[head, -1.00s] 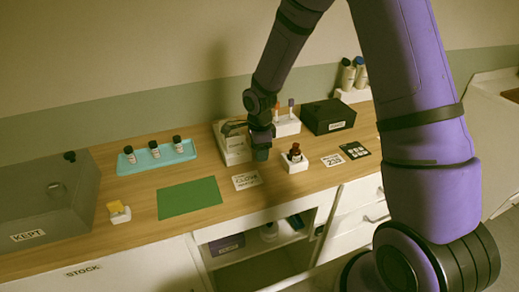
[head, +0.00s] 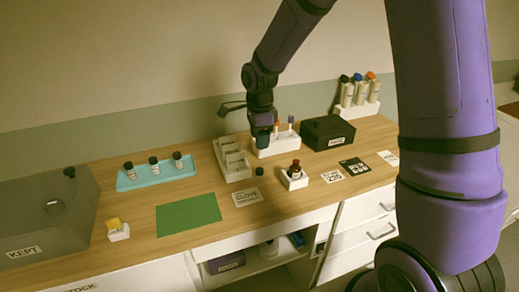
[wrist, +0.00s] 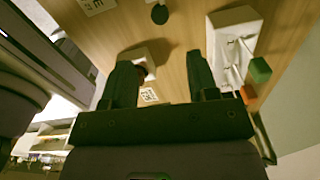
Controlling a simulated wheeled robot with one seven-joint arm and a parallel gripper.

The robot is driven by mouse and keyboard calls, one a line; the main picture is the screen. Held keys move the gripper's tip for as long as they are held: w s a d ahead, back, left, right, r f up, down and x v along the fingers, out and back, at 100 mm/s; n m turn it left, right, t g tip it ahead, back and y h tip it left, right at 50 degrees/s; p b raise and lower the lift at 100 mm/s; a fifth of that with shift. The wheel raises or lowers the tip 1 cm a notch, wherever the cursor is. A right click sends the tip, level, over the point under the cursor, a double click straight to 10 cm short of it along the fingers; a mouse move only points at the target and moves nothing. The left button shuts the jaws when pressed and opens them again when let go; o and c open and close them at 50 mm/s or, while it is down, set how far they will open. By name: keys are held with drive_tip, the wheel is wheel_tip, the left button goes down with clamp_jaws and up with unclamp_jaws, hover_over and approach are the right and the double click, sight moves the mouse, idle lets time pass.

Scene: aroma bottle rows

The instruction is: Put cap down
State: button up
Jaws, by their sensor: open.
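A small black cap (head: 259,171) lies on the wooden counter, left of a brown bottle (head: 294,169) in a white block holder (head: 295,183). The cap also shows as a dark disc at the top of the wrist view (wrist: 160,14). My gripper (head: 263,143) hangs above the counter, behind and above the cap in the head view, apart from it. In the wrist view my gripper (wrist: 160,72) has its two dark fingers spread with nothing between them. The left finger partly hides the bottle and its holder.
A white divided box (head: 234,165) and a vial rack (head: 277,146) stand close to my gripper. A dark box (head: 328,133) is to the right. A blue tray (head: 128,183) with bottles, a green mat (head: 188,215) and a clove card (head: 247,197) lie left.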

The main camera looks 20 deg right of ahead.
drive_tip(key=s+d+r+n+t, duration=0.1)
drive_tip(key=s+d+r+n, duration=0.1)
drive_tip(key=s+r+n, duration=0.45)
drive_tip(key=s+d+r+n+t, duration=0.15)
drive_tip(key=s+r, duration=0.25)
drive_tip(key=r, duration=0.5)
drive_tip(key=s+d+r+n+t, duration=0.1)
drive_tip(key=s+r+n, duration=0.2)
drive_tip(key=s, duration=0.6)
drive_tip(key=s+d+r+n+t, duration=0.1)
drive_tip(key=s+d+r+n, duration=0.1)
drive_tip(key=s+n, duration=0.6)
drive_tip(key=shift+s+d+r+t, duration=0.2)
drive_tip(key=shift+s+r+t, duration=0.15)
drive_tip(key=shift+s+r, duration=0.6)
